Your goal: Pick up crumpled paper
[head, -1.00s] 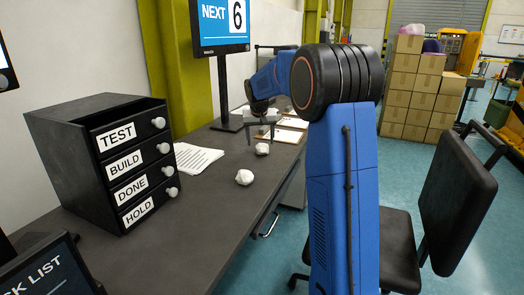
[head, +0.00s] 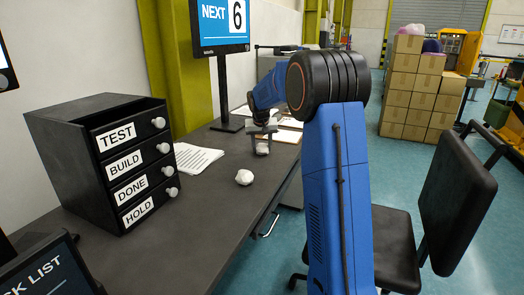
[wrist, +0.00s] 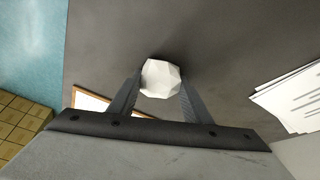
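The nearer ball (head: 244,177) is in the open, in front of the drawer unit. I cannot tell whether either finger touches the ball.
A black drawer unit (head: 105,160) labelled TEST, BUILD, DONE and HOLD stands on the left. Printed sheets (head: 196,158) lie beside it. A monitor (head: 221,25) on a stand is behind. A clipboard (head: 288,135) lies beyond my gripper. A black chair (head: 455,200) is right of the desk (head: 190,235).

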